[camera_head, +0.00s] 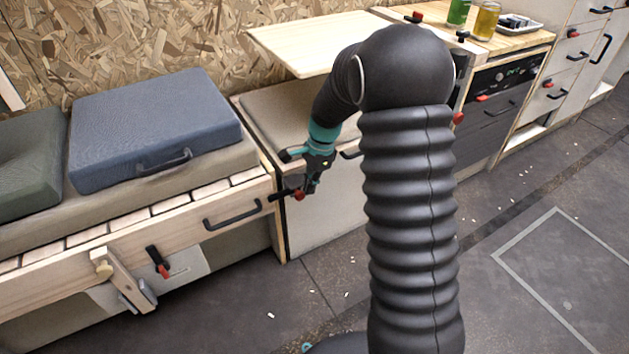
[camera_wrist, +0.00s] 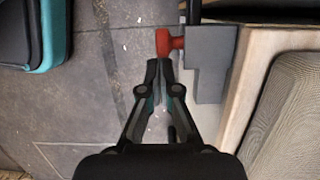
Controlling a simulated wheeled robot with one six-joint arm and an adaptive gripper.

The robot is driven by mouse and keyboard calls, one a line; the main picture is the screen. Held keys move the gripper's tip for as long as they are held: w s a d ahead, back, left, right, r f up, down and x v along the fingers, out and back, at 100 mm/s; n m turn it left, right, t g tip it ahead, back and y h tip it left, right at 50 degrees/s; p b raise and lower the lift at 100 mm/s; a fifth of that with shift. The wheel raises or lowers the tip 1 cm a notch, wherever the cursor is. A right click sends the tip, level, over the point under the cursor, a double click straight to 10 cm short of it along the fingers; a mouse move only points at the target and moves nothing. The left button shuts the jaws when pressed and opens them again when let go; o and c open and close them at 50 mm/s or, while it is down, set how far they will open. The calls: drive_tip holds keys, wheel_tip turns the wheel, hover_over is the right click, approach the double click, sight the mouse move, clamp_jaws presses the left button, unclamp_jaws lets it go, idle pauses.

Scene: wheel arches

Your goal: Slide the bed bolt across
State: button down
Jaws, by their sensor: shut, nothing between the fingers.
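The bed bolt is a dark rod with a red knob (camera_head: 299,196) at the right end of the bed's front rail (camera_head: 150,241). In the wrist view the red knob (camera_wrist: 167,42) sticks out to the left of a grey block (camera_wrist: 210,62), with the dark rod (camera_wrist: 193,12) above the block. My gripper (camera_head: 309,186) is shut and empty, with its fingertips close by the knob. In the wrist view my gripper (camera_wrist: 160,66) has its fingertips together just below the knob. I cannot tell whether they touch it.
A blue cushion (camera_head: 150,125) lies on the bed, and a black handle (camera_head: 232,217) is on the rail. A red-tipped lever (camera_head: 158,263) is farther left. A bench cabinet (camera_head: 325,210) stands right of the bolt, under a wooden board (camera_head: 300,42). The floor in front is open, with small scraps.

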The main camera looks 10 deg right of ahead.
drive_tip(key=shift+s+a, duration=0.1)
drive_tip(key=shift+a, duration=0.1)
drive_tip(key=p+v, duration=0.7)
drive_tip(key=v, duration=0.3)
drive_tip(key=shift+d, duration=0.2)
idle(0.4)
